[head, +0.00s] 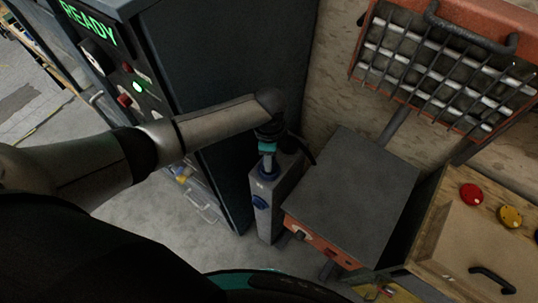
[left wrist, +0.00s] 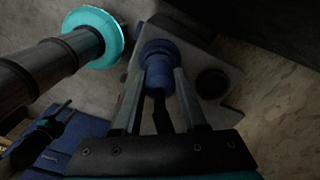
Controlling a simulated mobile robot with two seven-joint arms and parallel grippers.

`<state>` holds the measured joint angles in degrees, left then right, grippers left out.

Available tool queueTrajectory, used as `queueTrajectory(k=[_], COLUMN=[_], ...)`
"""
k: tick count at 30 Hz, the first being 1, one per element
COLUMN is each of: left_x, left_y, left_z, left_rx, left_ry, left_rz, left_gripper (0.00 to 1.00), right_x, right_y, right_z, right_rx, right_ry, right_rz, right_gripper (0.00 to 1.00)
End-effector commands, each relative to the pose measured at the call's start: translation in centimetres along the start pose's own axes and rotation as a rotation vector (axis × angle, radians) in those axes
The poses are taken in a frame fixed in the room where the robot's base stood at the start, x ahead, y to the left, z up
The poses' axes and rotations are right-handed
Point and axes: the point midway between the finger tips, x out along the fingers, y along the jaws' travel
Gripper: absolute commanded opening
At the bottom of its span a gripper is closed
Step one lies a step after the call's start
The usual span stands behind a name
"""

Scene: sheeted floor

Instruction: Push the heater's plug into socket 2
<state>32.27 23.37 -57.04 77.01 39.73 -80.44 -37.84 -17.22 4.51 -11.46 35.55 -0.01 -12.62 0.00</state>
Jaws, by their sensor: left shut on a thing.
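My left gripper (head: 268,160) points down over the top of a grey socket post (head: 285,183). In the left wrist view its two fingers (left wrist: 158,85) are shut on a blue round plug (left wrist: 158,52) with a black cable trailing back between them. The plug is over the post's top face (left wrist: 205,50); I cannot tell how deep it sits. A dark round socket (left wrist: 212,83) shows beside it. Another blue socket (head: 260,203) is on the post's side. Socket numbers are not readable. The orange heater (head: 440,60) with a wire grille is at upper right. My right gripper is out of view.
A tall dark cabinet (head: 215,60) with a green READY display stands close left of the post. A dark-topped orange unit (head: 350,190) stands close on the right. A wooden box (head: 480,240) with red and yellow knobs is at lower right. Clear floor (head: 150,220) lies lower left.

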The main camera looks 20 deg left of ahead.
Motion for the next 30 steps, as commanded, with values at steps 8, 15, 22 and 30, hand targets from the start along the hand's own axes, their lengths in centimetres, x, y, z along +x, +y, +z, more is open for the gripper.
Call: queueTrajectory(k=[8,15,22,30], left_x=[0.8,1.4,1.4,1.3], left_y=[0.0,0.0,0.0,0.0], left_z=[0.0,0.0,0.0,0.0], left_rx=[0.000,0.000,0.000,0.000], left_ry=[0.000,0.000,0.000,0.000], left_rz=[0.000,0.001,0.000,0.000], left_gripper=[0.00,0.00,0.47,0.76], right_x=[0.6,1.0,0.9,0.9], right_y=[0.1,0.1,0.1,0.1], right_z=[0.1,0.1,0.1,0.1], right_rx=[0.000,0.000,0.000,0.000], right_ry=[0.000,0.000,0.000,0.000], right_rz=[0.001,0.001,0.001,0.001], right_gripper=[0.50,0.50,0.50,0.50])
